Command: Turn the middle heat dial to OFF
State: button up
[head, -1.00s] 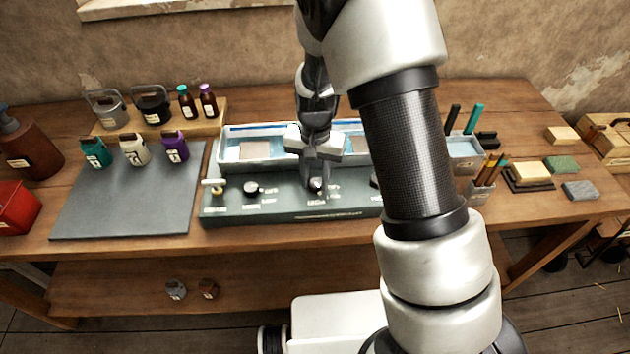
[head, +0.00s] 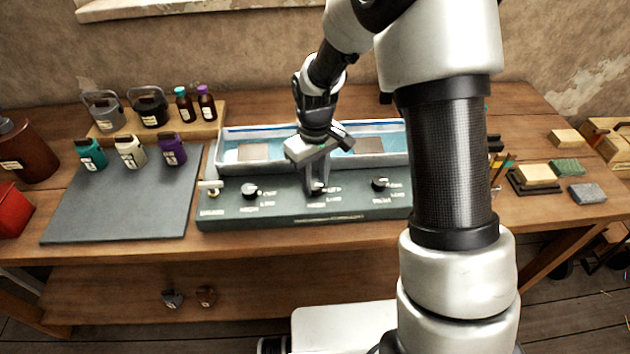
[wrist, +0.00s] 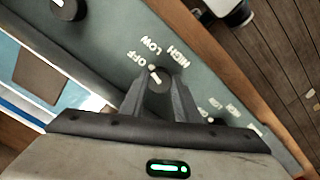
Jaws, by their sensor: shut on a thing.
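The middle heat dial (wrist: 159,80) is a small dark round knob with a white pointer mark. It sits on the grey-green front panel (head: 285,208) and shows partly behind my fingers in the head view. My gripper (wrist: 160,90) is shut on it, one finger on each side. In the wrist view the words OFF, LOW and HIGH stand around the knob. The white mark slants up-left, roughly toward OFF; I cannot tell if it is exactly in line.
The left dial (head: 250,191) and the right dial (head: 380,184) flank the middle one. A brass drain valve (head: 212,190) is at the panel's left end. The water trough (head: 232,165) lies behind. A dark grey mat (head: 120,210) is to the left.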

aim_at(315, 184)
jog(key=shift+n, duration=1.2)
jog(key=o, duration=1)
jog(key=shift+o, duration=0.2)
jog(key=shift+r, duration=0.1)
notch_tip(315, 184, up, 17)
jog(key=shift+r+p, duration=0.15)
jog(key=shift+p, duration=0.25)
